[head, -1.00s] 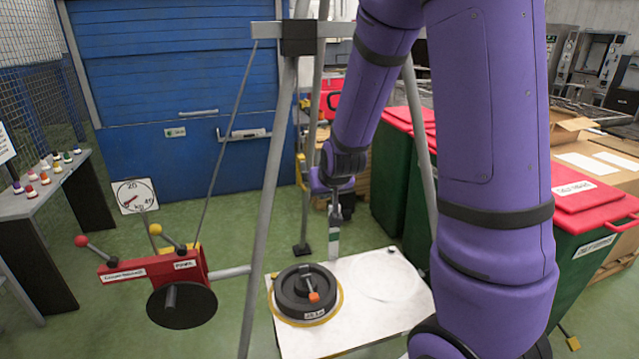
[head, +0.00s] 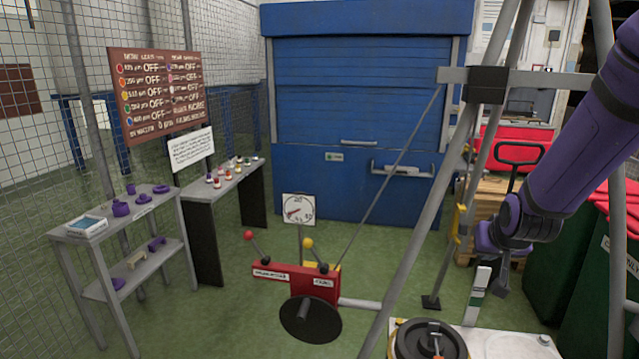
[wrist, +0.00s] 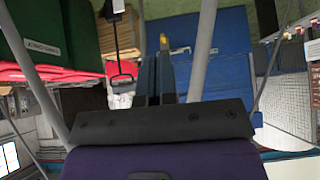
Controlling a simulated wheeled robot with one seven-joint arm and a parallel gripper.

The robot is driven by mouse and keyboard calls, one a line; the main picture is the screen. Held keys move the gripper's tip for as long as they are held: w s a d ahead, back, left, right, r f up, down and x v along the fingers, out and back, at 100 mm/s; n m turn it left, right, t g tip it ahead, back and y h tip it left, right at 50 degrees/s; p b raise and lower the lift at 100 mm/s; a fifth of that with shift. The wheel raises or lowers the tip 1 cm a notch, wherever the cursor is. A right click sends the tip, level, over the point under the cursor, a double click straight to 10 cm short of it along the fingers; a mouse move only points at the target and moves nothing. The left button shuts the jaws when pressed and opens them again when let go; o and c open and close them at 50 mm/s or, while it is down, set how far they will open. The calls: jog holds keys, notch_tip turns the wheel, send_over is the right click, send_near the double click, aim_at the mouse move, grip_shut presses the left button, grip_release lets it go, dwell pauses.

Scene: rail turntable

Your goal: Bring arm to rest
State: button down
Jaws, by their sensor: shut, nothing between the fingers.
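My gripper (head: 502,291) hangs at the end of my purple arm at the right of the head view, above the back of a white plate (head: 500,345). It is beside a white and green upright strip (head: 479,282) and looks apart from it. In the wrist view my gripper's dark fingers (wrist: 161,75) lie together, shut, with nothing between them.
A round dark weight (head: 430,343) sits on the white plate. Grey frame legs (head: 432,190) stand close to my arm. A red lever box (head: 298,280) with a dark disc is to the left. Green bins (head: 565,270) stand at right. The green floor at left centre is open.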

jog(key=s+a+r+n+g+y, duration=0.1)
jog(key=s+a+r, duration=0.3)
jog(key=s+r, duration=0.5)
jog(key=s+a+r+n+g, duration=0.1)
jog(key=s+a+r+n, duration=0.1)
jog(key=s+a+r, duration=0.3)
jog(key=shift+s+r+y, duration=0.4)
jog(key=shift+s+r, duration=1.55)
jog(key=shift+s, duration=3.15)
